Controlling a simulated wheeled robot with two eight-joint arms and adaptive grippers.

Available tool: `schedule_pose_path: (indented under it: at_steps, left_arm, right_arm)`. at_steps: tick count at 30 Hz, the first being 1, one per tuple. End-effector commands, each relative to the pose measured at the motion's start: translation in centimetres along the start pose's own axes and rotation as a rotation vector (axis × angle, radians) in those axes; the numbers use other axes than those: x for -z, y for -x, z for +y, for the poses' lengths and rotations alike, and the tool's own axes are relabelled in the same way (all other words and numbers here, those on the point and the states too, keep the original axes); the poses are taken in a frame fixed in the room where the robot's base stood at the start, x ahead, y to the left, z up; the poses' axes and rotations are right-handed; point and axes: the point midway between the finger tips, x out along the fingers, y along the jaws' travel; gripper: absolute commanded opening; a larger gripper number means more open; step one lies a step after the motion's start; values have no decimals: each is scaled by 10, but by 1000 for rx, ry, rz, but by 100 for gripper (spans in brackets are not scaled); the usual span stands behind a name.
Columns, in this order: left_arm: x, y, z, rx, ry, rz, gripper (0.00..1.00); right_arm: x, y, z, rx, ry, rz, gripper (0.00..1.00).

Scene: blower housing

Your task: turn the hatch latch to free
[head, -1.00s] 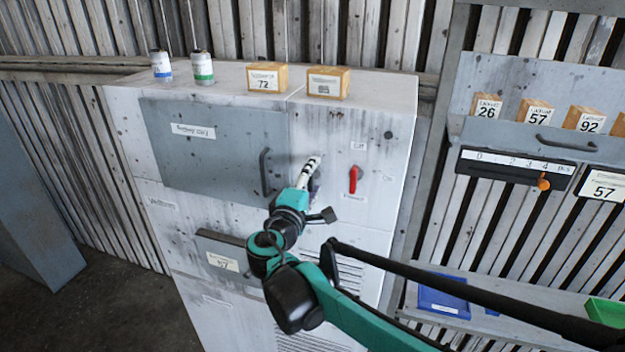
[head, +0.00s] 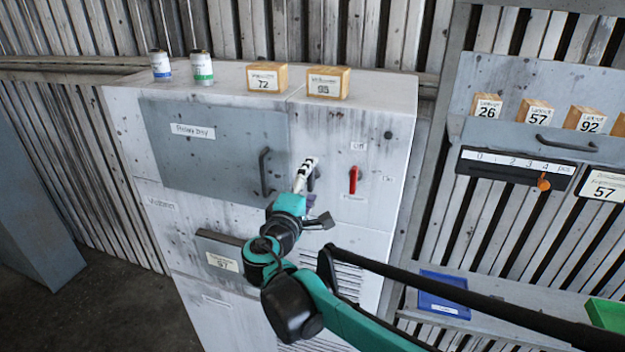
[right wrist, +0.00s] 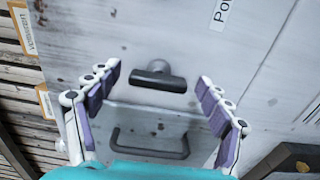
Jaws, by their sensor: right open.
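The hatch latch (right wrist: 158,76) is a dark, short bar-shaped knob on the pale housing face, seen in the right wrist view. My right gripper (right wrist: 156,80) is open, with its purple-padded fingers spread on either side of the latch and a visible gap to each side. I cannot tell how deep the fingertips reach. In the head view my right gripper (head: 307,164) is in front of the housing, just right of the hatch handle (head: 264,172), and largely covers the latch. The grey hatch (head: 215,150) lies flat against the housing. My left gripper is out of view.
A red switch (head: 353,180) sits right of my gripper. Two cans and two labelled blocks (head: 327,82) stand on the housing (head: 385,120). A wall panel with a slider (head: 543,182) and a shelf with a blue bin (head: 443,294) are to the right.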

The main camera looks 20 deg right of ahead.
Motion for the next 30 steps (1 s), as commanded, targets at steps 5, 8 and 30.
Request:
schedule_pose_path:
  at_steps: [5, 8, 30]
  left_arm:
    - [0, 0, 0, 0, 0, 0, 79]
    - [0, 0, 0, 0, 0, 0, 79]
    - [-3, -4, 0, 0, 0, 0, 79]
  right_arm:
    - [1, 39, 0, 0, 0, 6, 79]
    - [1, 62, 0, 0, 0, 6, 79]
    - [-5, 103, -9, 17, -7, -5, 79]
